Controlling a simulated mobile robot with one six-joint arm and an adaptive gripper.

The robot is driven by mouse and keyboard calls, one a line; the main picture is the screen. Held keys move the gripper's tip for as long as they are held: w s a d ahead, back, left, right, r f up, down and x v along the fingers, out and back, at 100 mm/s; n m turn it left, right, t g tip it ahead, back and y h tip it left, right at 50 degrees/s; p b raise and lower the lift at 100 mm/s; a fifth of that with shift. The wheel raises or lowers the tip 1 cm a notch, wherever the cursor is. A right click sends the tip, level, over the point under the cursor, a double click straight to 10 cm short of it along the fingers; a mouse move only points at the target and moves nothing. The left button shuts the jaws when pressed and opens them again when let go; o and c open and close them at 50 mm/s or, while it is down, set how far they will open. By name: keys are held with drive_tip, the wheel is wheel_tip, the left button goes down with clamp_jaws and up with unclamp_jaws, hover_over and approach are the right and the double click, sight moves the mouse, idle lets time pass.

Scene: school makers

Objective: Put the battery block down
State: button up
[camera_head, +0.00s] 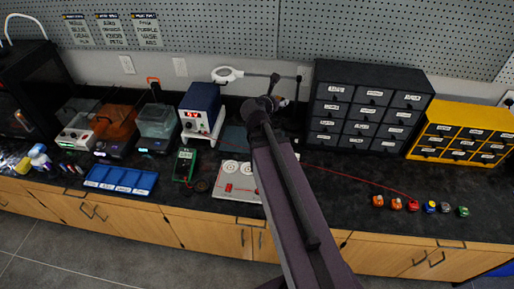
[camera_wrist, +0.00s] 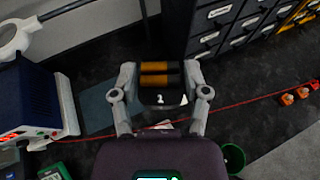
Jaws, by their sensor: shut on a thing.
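The battery block (camera_wrist: 160,80) shows in the wrist view as a black block with orange-and-black cells on top and a small white mark on its near face. My gripper (camera_wrist: 161,76) is shut on it, one finger at each side. Whether its underside touches the black counter (camera_wrist: 250,117) cannot be told. In the head view my own arm covers most of the gripper and the block. The gripper is at the back of the counter, left of the black drawer cabinet (camera_head: 365,107).
The blue power supply (camera_wrist: 28,108) stands left of the gripper, with a white magnifier ring (camera_wrist: 15,38) behind. A red cable (camera_wrist: 240,111) crosses the counter nearby. A yellow drawer unit (camera_head: 462,134) and several small coloured items (camera_head: 412,205) are right. Counter before the black cabinet is mostly clear.

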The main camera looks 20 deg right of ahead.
drive_tip(key=shift+f+b, duration=0.75)
drive_tip(key=a+f+b, duration=0.2)
drive_tip(key=f+b, duration=0.8)
drive_tip(key=a+f+b, duration=0.2)
drive_tip(key=f+b, duration=0.8)
drive_tip(key=a+f+b, duration=0.2)
drive_tip(key=f+b, duration=0.9)
drive_tip(key=shift+w+a, duration=0.1)
drive_tip(key=shift+w, duration=0.2)
drive_tip(key=shift+r, duration=0.1)
drive_tip(key=w+d, duration=0.1)
drive_tip(key=w, duration=0.4)
drive_tip(key=w+d+f+b, duration=0.1)
drive_tip(key=w+d, duration=0.1)
drive_tip(key=w, duration=0.3)
drive_tip(key=w+d, duration=0.1)
drive_tip(key=w, duration=0.4)
drive_tip(key=shift+w+d+f, duration=0.15)
drive_tip(key=shift+d+f, duration=0.1)
drive_tip(key=shift+d, duration=0.15)
drive_tip(key=shift+f, duration=0.1)
drive_tip(key=shift+f+b, duration=1.7)
drive_tip(key=shift+b, duration=0.25)
drive_tip(key=shift+f, duration=0.2)
